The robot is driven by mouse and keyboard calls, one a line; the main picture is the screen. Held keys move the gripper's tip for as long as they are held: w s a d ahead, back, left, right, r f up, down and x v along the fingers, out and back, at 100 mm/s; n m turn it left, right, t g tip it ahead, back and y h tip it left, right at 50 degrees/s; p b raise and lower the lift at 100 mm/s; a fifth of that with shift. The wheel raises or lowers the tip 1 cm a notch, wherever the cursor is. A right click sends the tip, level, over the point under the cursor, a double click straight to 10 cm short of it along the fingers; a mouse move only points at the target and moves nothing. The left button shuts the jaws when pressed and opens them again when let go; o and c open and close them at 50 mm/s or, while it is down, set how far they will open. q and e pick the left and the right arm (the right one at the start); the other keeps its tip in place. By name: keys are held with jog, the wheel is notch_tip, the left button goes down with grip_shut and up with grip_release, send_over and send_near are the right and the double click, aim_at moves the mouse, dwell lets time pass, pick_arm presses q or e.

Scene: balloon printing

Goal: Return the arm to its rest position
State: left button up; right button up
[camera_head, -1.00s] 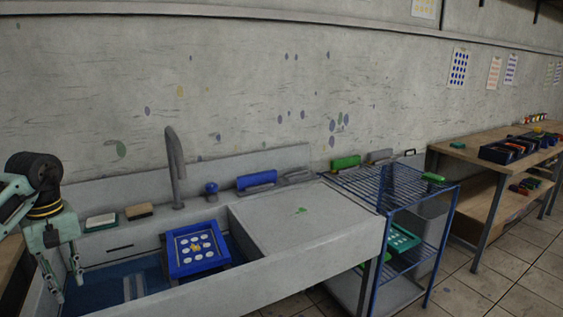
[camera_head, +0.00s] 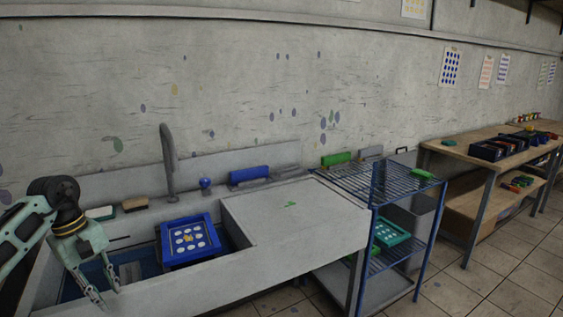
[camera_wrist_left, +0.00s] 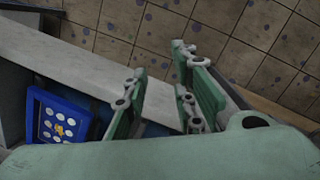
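My left arm comes in from the left in the head view. Its pale green gripper (camera_head: 107,290) hangs over the front left part of the sink, fingers pointing down near the front rim. The left wrist view shows the same gripper (camera_wrist_left: 158,92) with its fingers apart and nothing between them. A blue screen frame (camera_head: 187,222) with white dots and a small yellow mark rests in the sink, right of the gripper and apart from it. The frame also shows in the left wrist view (camera_wrist_left: 43,118) at the lower left. My right gripper is not in view.
The grey sink (camera_head: 300,225) has a tap (camera_head: 168,160) and a ledge with brushes and a blue-handled squeegee (camera_head: 249,174). A blue wire rack (camera_head: 385,185) stands to the right. A wooden table (camera_head: 470,150) with trays is farther right. Tiled floor (camera_head: 480,290) lies in front.

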pick_arm(q)
jog(key=w+d+f+n+t+h, duration=0.2)
jog(key=d+f+n+h, duration=0.4)
jog(key=d, duration=0.5)
jog(key=w+d+f+n+t+h, duration=0.2)
jog(key=w+d+f+n+h, duration=0.15)
jog(key=d+f+n, duration=0.45)
notch_tip(320, 180, down, 16)
jog(key=s+d+n+t+y, duration=0.2)
jog(key=n+t, duration=0.5)
jog(key=n, duration=1)
jog(key=s+a+f+n+g+y, duration=0.1)
jog(key=s+a+f+n+y, duration=0.25)
jog(key=s+f+n, duration=0.65)
jog(key=s+a+f+n+g+y, duration=0.1)
jog(key=s+a+f+n+y, duration=0.4)
jog(key=s+f, duration=0.6)
jog(key=s+d+f+n+g, duration=0.1)
jog(key=s+f+n, duration=0.3)
jog(key=s, duration=0.6)
jog(key=s+d+f+n+g, duration=0.1)
jog(key=s+f+n+g, duration=0.3)
jog(key=s, duration=0.7)
jog(key=s+d+f+n+g+y, duration=0.1)
jog(key=s+f+n+g, duration=0.2)
jog(key=s, duration=0.8)
notch_tip(320, 180, down, 2)
jog(key=shift+d+f+n, duration=0.2)
jog(key=shift+d+n, duration=0.15)
jog(key=shift+n, duration=0.25)
